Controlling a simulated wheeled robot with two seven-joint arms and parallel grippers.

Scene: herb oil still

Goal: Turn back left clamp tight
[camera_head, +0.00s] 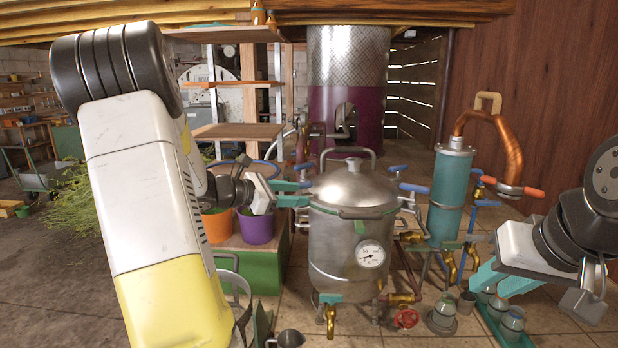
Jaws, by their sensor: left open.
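The metal still pot (352,225) stands in the middle with its domed lid (353,184) on. A blue-handled clamp (302,167) shows at the back left of the lid rim. My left gripper (302,194) is open, with its teal fingers at the pot's left rim, just below and in front of that blue handle. I cannot tell whether a finger touches the clamp or the rim. More blue clamp handles (398,168) show on the right side of the lid. My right gripper (484,287) is empty, with its teal fingers apart, at the lower right, away from the pot.
A teal condenser cylinder (451,195) with a copper pipe (507,145) stands right of the pot. Orange (217,226) and purple (257,228) buckets stand left of the pot.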

